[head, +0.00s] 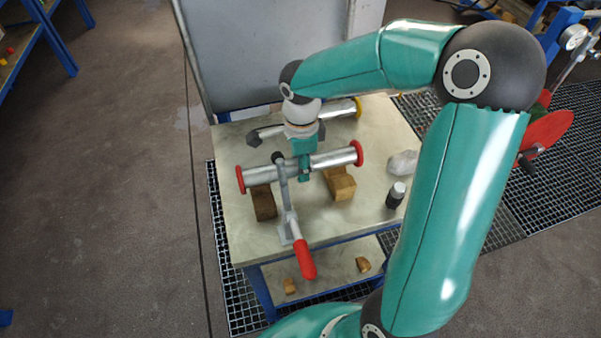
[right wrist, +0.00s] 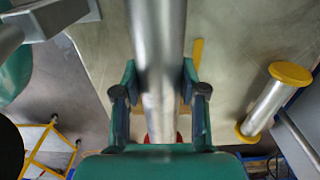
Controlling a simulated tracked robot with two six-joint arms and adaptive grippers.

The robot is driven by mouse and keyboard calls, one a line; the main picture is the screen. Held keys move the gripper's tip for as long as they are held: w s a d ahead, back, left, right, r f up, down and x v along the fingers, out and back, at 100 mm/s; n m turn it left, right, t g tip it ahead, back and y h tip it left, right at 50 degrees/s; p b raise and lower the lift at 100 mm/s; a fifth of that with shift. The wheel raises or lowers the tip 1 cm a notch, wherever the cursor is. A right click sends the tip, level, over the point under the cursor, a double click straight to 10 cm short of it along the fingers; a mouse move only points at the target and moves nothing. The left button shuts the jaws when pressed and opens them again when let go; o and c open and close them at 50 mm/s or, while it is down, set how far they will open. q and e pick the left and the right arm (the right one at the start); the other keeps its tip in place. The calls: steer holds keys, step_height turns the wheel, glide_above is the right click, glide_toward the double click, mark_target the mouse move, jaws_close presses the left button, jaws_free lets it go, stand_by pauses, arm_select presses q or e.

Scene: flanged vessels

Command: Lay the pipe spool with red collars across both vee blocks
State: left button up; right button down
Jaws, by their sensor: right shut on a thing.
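The pipe spool with red collars (head: 330,160) is a silver tube lying crosswise over the table, a red collar at each end. My right gripper (head: 304,168) is shut on its middle from above. In the right wrist view the tube (right wrist: 158,60) runs between both fingers. Two wooden vee blocks stand on the table: the left one (head: 264,204) below the spool's left part, the right one (head: 341,186) below its right part. The spool appears at their far ends; I cannot tell whether it touches them. My left gripper is not in view.
A yellow-collared spool (head: 343,108) lies behind, also seen in the right wrist view (right wrist: 270,105). A red-handled clamp (head: 303,255) stands in front, its arm overlapping the spool in view. A dark bottle (head: 395,197) and a pale lump (head: 403,163) stand at the right.

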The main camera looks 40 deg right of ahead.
step_height(320, 180, down, 4)
steer(key=shift+r, duration=0.15)
steer(key=shift+f+b, duration=0.35)
steer(key=shift+b, duration=0.15)
steer(key=c, duration=0.6)
jaws_free()
steer(key=shift+c, duration=0.2)
steer(key=shift+r, duration=0.15)
steer(key=shift+r+p, duration=0.5)
steer(key=shift+p, duration=0.2)
step_height(320, 180, up, 12)
steer(key=shift+f, duration=0.25)
